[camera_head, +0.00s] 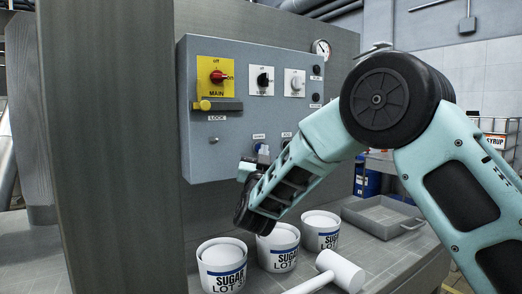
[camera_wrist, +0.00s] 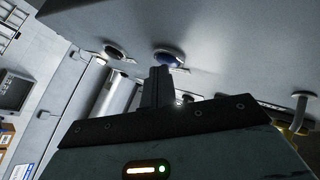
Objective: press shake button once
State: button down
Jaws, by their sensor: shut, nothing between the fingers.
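The grey control panel (camera_head: 232,120) stands upright on the counter. A blue round button (camera_wrist: 169,58) with a pale rim shows on the panel face in the wrist view, and a darker round button (camera_wrist: 115,52) sits to its left. The small labels by these buttons are too small to read, so I cannot tell which says shake. My gripper (camera_wrist: 160,72) is shut and empty. Its fingertips are just below the blue button in the wrist view; I cannot tell whether they touch it. In the head view my arm partly hides the panel's lower right.
The panel also carries a red MAIN knob (camera_head: 217,76) on a yellow plate, a yellow-ended LOCK lever (camera_head: 217,105) and two more knobs. Several white sugar tubs (camera_head: 221,266), a white mallet-shaped thing (camera_head: 340,271) and a grey tray (camera_head: 382,217) stand below on the counter.

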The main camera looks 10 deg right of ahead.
jog(key=shift+s+f, duration=0.1)
jog(key=shift+s, duration=0.05)
jog(key=shift+s+d+b, duration=0.25)
jog(key=shift+s+b, duration=0.3)
jog(key=shift+s, duration=0.1)
jog(key=shift+s+d+b, duration=0.25)
jog(key=shift+s+b, duration=0.15)
jog(key=shift+s, duration=0.4)
jog(key=shift+s+d+b, duration=0.3)
jog(key=shift+s+b, duration=0.15)
jog(key=shift+s, duration=0.35)
jog(key=shift+s+d+b, duration=0.25)
jog(key=shift+s+b, duration=0.15)
jog(key=shift+s, duration=0.4)
